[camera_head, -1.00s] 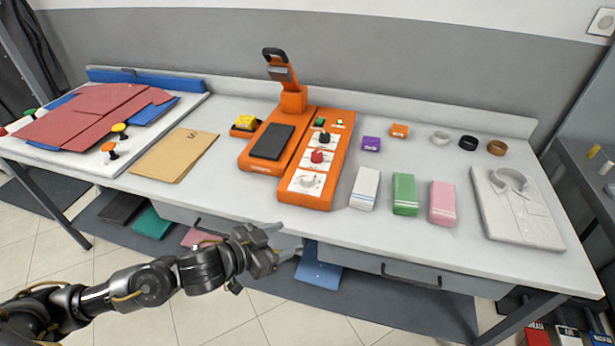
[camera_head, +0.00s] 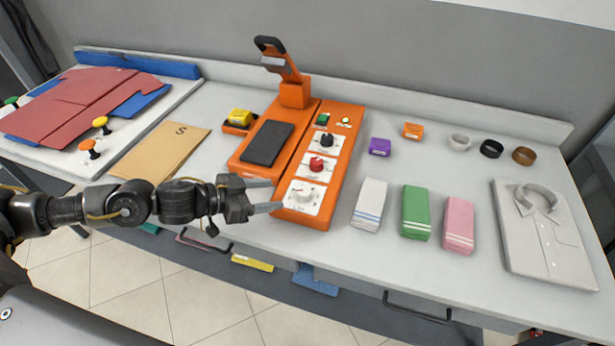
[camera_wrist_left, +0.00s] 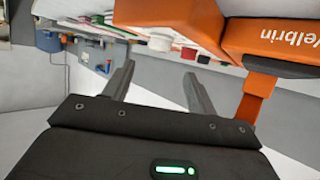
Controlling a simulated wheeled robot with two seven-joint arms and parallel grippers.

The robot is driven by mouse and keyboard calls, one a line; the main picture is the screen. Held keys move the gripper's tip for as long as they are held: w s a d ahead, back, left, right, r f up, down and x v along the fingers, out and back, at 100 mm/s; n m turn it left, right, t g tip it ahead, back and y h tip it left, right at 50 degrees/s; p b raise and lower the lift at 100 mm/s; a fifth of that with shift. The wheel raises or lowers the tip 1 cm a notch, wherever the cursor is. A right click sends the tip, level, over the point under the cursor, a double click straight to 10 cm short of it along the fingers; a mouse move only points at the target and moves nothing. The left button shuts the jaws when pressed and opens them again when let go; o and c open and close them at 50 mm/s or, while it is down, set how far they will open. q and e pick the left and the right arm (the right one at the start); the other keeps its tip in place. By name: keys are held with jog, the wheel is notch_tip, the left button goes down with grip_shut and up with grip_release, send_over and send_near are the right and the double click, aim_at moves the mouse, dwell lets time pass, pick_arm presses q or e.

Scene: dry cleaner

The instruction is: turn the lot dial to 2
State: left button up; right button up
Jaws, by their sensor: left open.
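An orange press machine (camera_head: 262,175) stands on the table, with a control panel (camera_head: 338,175) on its right side. The panel carries a black dial (camera_head: 327,141), a red dial (camera_head: 317,164) and a white dial (camera_head: 303,195), from back to front. Their markings are too small to read, so I cannot tell which is the lot dial or where it points. My left gripper (camera_head: 277,195) is open and empty, its fingertips at the machine's front left, just left of the white dial. In the left wrist view its fingers (camera_wrist_left: 160,70) are apart near the orange housing (camera_wrist_left: 270,40).
White, green (camera_head: 416,211) and pink folded cloths lie right of the machine, with a folded shirt (camera_head: 548,245) farther right. Small purple (camera_head: 380,146) and orange blocks and several rings lie behind. A brown envelope (camera_head: 160,150) lies to the left. The machine's handle (camera_head: 275,50) rises at the back.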

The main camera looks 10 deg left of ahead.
aim_at(301, 191)
pick_arm(q)
jog(key=p+x, duration=0.2)
jog(key=x, duration=0.7)
jog(key=shift+w+r, duration=0.1)
jog(key=shift+w+d+f, duration=0.25)
jog(key=shift+w+d, duration=0.05)
jog(key=shift+d, duration=0.15)
jog(key=shift+w+d+f, duration=0.1)
jog(key=shift+w+f, duration=0.05)
pick_arm(e)
jog(key=shift+s+a+r, duration=0.2)
jog(key=shift+s+r, duration=0.7)
jog(key=shift+r, duration=0.1)
pick_arm(q)
jog(key=c, duration=1)
pick_arm(e)
jog(key=shift+d, duration=0.15)
